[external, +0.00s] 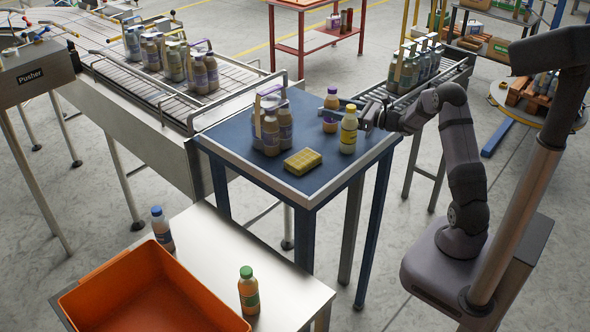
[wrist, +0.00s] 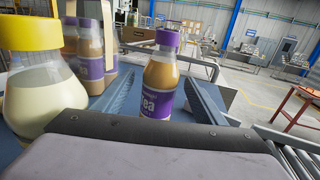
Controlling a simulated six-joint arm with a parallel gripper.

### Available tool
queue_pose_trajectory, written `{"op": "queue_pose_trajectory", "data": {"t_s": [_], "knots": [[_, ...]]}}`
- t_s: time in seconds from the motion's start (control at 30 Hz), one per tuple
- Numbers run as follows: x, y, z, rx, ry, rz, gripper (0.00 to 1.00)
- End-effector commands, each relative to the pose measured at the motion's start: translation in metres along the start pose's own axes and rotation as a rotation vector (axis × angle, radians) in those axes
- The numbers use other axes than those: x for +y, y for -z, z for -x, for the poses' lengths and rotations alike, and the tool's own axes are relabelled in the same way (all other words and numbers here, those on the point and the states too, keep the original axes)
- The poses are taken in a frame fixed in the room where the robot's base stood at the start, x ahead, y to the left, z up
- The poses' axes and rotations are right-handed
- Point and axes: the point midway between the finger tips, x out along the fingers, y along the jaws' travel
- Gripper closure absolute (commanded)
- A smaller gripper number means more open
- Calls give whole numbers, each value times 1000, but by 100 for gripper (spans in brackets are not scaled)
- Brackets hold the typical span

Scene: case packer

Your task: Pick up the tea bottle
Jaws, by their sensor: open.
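The tea bottle (wrist: 159,75) has a purple cap, a brown body and a purple label reading "Tea". It stands upright on the blue table, and in the external view (external: 330,110) it is near the table's far right side. My gripper (external: 362,112) is open and low over the table, to the right of the bottle. In the wrist view my gripper (wrist: 160,90) has one finger on each side of the bottle's lower part. I cannot tell whether the bottle is fully between the fingertips or just beyond them. The bottle's base is hidden behind my gripper.
A yellow-capped bottle (external: 348,130) stands close beside my gripper; in the wrist view (wrist: 42,85) it is just left of the left finger. A bottle pack (external: 272,128) and a yellow sponge-like block (external: 302,162) are on the blue table (external: 235,140). An orange crate (external: 150,290) is at lower left.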

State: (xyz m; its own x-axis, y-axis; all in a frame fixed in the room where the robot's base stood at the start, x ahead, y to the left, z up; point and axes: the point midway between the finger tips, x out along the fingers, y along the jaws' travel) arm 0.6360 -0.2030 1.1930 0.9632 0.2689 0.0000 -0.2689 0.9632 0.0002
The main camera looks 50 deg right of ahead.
Motion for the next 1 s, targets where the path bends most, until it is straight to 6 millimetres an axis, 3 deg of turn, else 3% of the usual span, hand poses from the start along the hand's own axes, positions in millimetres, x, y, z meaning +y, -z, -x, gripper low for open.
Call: {"op": "queue_pose_trajectory", "data": {"t_s": [0.07, 0.2, 0.27, 0.3, 0.73, 1.0], "knots": [[0, 0, 0, 0, 0, 0, 38], [0, 0, 0, 0, 0, 0, 71], [0, 0, 0, 0, 0, 0, 86], [0, -1, 0, -3, 0, 2, 88], [0, -6, 0, -3, 0, 4, 88], [0, -27, 0, -6, 0, 5, 88]]}}
